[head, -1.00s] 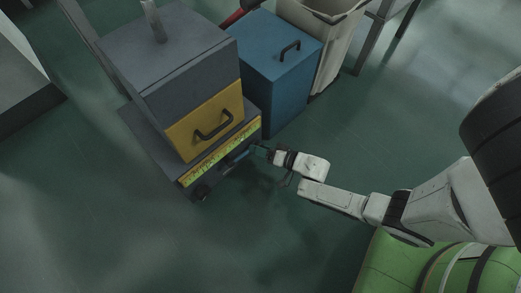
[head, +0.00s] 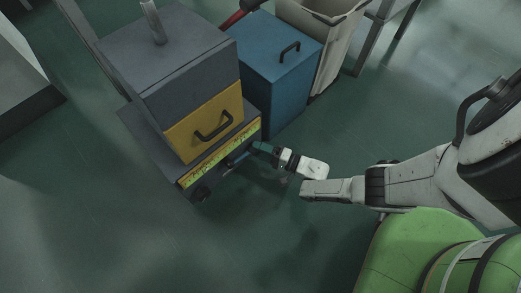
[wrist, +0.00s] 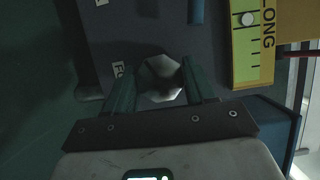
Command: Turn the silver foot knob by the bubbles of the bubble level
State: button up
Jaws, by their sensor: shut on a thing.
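The silver foot knob (wrist: 160,78) is a faceted disc between the two teal fingers of my gripper (wrist: 163,88) in the wrist view. My gripper is shut on it. In the head view my gripper (head: 262,147) is at the right end of the machine's lower front edge, and the knob is too small and covered to make out. The bubble level (wrist: 246,50) is a yellow-green strip marked "LONG"; one pale round bubble shows near its upper end in the wrist view, by the picture's top. In the head view the level (head: 215,158) runs along the machine's front.
The grey machine (head: 180,75) has a yellow front panel (head: 190,128) with a black handle. A blue box (head: 272,75) and a pale bin (head: 325,45) stand behind to the right. A dark foot (head: 202,193) is at the front left corner. The floor in front is clear.

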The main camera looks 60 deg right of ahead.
dwell(0.4)
jog(key=o, duration=1)
jog(key=shift+o, duration=0.2)
jog(key=s+d+p, duration=0.1)
jog(key=s, duration=0.9)
jog(key=shift+s+f, duration=0.15)
jog(key=shift+s, duration=0.25)
